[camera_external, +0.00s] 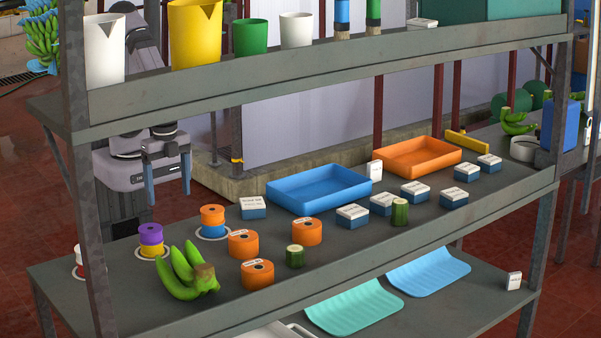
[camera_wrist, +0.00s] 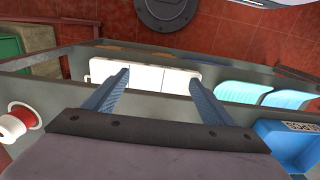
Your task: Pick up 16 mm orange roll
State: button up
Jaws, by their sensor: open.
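Three wide orange rolls with small labels stand on the middle shelf: one at the left (camera_external: 243,245), one at the right (camera_external: 306,232), one in front (camera_external: 257,275). A smaller orange roll (camera_external: 212,213) sits on top of a blue one. The labels are too small to read, so I cannot tell which is 16 mm. My gripper (camera_external: 168,188) is open and empty, with blue fingers pointing down behind the shelf's back edge, left of and apart from the rolls. In the wrist view my gripper (camera_wrist: 158,80) has its fingers spread, with no orange roll visible between them.
Green bananas (camera_external: 187,275) lie left of the front roll, and a short green stem piece (camera_external: 295,257) stands to its right. A purple roll (camera_external: 151,233) stacks on a yellow one. A blue tray (camera_external: 318,190) lies behind. The upper shelf (camera_external: 320,68) overhangs the area.

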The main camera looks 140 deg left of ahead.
notch_tip(320, 180, up, 5)
jog(key=n+t+h+b, duration=0.8)
jog(key=n+h, duration=0.2)
jog(key=n, duration=1.6)
send_over(260, 260)
jog(key=s+a, duration=0.4)
jog(key=shift+t, duration=0.4)
jog(key=f, duration=0.4)
jog(key=shift+w+a, duration=0.2)
jog(key=shift+w, duration=0.1)
jog(key=shift+f, duration=0.35)
jog(key=shift+p+x, duration=0.35)
jog(key=shift+x, duration=0.55)
jog(key=shift+f+p+x, duration=0.1)
jog(key=shift+p+x, duration=0.4)
jog(key=shift+x, duration=0.9)
jog(key=shift+f+p+x, duration=0.15)
jog(key=shift+p+x, duration=0.35)
jog(key=shift+x, duration=0.9)
jog(key=shift+s, duration=0.2)
jog(key=shift+c, duration=0.7)
